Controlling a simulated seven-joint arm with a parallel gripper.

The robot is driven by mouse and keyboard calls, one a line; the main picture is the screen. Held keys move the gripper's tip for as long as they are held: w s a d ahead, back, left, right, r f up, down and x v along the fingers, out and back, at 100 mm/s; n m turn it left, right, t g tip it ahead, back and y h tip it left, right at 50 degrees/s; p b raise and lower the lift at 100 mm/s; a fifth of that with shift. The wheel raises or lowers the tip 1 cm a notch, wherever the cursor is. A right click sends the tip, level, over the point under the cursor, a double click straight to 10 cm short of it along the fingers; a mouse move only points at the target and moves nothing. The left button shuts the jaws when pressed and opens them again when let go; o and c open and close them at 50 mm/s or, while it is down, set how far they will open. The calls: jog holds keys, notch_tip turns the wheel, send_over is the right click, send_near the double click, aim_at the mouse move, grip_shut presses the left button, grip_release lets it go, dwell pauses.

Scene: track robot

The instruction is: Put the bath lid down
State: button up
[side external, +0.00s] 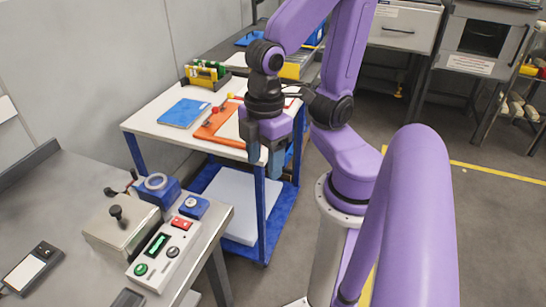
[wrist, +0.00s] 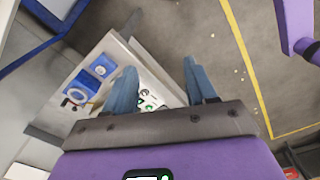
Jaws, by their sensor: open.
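The bath (side external: 105,240) is a beige box on the grey bench at the lower left of the side view. Its lid (side external: 128,222) has a black knob on top and appears to lie flat over the box. My gripper (side external: 264,158) is open and empty, pointing down near the front right corner of the white-topped cart, well to the right of and apart from the lid. In the wrist view my gripper's two blue-grey fingers (wrist: 162,88) are spread wide with nothing between them. The lid cannot be made out there, and may be hidden behind the gripper.
A control panel (side external: 160,255) with buttons, a blue ring holder (side external: 158,188) and a blue button box (side external: 193,207) stand beside the bath. The cart (side external: 150,127) carries a blue book (side external: 185,113) and an orange tool tray (side external: 217,128).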

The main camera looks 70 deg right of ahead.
jog(key=shift+o, duration=0.3)
jog(key=shift+s+d+f, duration=0.3)
jog(key=shift+s+d, duration=0.25)
jog(key=shift+s, duration=0.2)
jog(key=w+a+n+t+h, duration=0.1)
jog(key=w+a+n+h, duration=0.25)
jog(key=w+a, duration=0.3)
jog(key=n+t+h, duration=0.7)
jog(key=n+t, duration=0.1)
jog(key=n, duration=0.3)
send_near(116, 215)
jog(key=shift+y, duration=0.25)
jog(key=x, duration=0.4)
jog(key=shift+s+d+r, duration=0.1)
jog(key=shift+d+r, duration=0.05)
jog(key=shift+d, duration=0.25)
jog(key=shift+x, duration=2.8)
jog(key=shift+a, duration=0.15)
